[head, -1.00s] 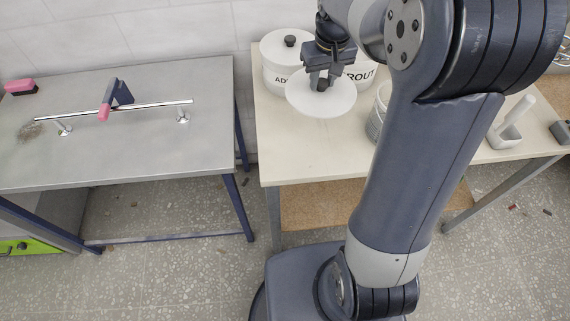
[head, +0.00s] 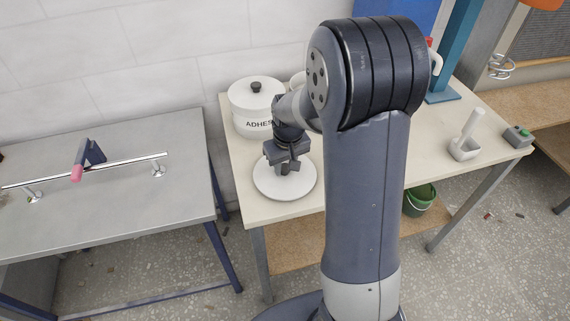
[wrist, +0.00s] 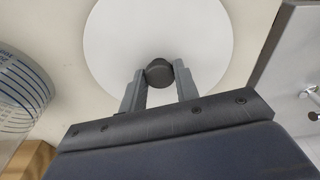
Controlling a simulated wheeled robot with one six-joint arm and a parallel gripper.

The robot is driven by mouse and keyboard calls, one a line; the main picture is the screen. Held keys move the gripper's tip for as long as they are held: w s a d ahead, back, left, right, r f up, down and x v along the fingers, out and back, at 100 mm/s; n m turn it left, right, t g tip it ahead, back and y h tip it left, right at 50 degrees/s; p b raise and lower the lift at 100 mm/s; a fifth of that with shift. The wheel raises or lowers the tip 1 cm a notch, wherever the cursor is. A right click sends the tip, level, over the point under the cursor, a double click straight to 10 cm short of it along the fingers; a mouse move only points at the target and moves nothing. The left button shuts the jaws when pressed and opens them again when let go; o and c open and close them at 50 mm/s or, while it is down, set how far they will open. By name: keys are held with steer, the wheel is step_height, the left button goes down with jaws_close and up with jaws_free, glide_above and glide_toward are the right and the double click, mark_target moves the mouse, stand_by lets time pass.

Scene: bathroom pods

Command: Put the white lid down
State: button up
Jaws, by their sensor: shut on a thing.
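The white lid (head: 270,188) is a round disc with a dark knob, at the front left of the cream table. It also fills the upper middle of the wrist view (wrist: 115,45). My gripper (head: 286,168) is above the lid. In the wrist view my gripper (wrist: 160,82) is shut on the dark knob, one finger on each side. The lid looks level and very close to the tabletop; I cannot tell whether it touches.
A white pot marked "ADHES" (head: 250,112), with its own lid on, stands behind. A striped container (wrist: 22,90) is beside the lid in the wrist view. The cream table's (head: 244,187) left edge is close to the lid. A grey table (head: 190,200) with a rail stands left.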

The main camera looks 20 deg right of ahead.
mark_target(288, 177)
steer(key=shift+f, duration=0.2)
steer(key=o, duration=1)
steer(key=shift+r, duration=0.15)
steer(key=r, duration=0.4)
steer(key=s+r, duration=0.1)
steer(key=r, duration=0.7)
steer(key=shift+s+d, duration=0.15)
steer(key=shift+s, duration=0.1)
